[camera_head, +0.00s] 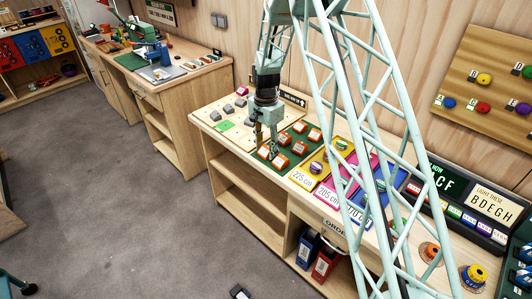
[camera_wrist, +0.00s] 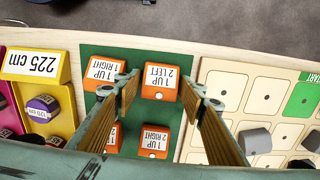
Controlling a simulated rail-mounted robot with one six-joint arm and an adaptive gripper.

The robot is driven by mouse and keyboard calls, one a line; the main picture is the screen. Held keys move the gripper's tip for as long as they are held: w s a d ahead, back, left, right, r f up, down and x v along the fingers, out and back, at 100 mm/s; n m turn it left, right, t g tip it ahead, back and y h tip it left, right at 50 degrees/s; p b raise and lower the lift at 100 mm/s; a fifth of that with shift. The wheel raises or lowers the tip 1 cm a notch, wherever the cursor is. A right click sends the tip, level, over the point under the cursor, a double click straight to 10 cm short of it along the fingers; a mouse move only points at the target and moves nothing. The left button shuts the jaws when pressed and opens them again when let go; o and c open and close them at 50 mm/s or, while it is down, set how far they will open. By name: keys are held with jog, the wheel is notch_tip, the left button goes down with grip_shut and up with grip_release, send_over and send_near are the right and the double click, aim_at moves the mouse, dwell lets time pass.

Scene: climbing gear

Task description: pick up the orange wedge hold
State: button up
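Several orange blocks with white labels sit on a green board (camera_wrist: 140,42); I cannot tell which one is the wedge hold. In the wrist view, one orange block (camera_wrist: 173,91) marked "1 UP 2 LEFT" shows between the fingertips of my gripper (camera_wrist: 163,84). Another orange block (camera_wrist: 117,68) marked "1 UP 1 RIGHT" is left of it, and an orange block (camera_wrist: 165,134) marked "1 UP 2 RIGHT" is below it. My gripper (camera_head: 266,145) is open and empty, over the near left part of the green board in the head view. Its exact height above the blocks is unclear.
A pale board (camera_head: 232,122) with grey holds lies left of the green board. A yellow panel (camera_head: 303,181) marked "225 cm" lies right of it, followed by pink and blue panels. The bench's front edge is close to the gripper. Open floor (camera_head: 130,180) lies in front.

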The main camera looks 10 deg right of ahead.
aim_at(266, 149)
dwell(0.3)
jog(key=c, duration=0.6)
jog(key=shift+c, duration=0.2)
jog(key=shift+r, duration=0.2)
jog(key=shift+r, duration=1.65)
jog(key=s+a+r, duration=0.1)
jog(key=s+a, duration=0.1)
jog(key=s, duration=1.3)
jog(key=shift+s+r, duration=0.15)
jog(key=shift+s, duration=0.25)
jog(key=shift+a, duration=0.1)
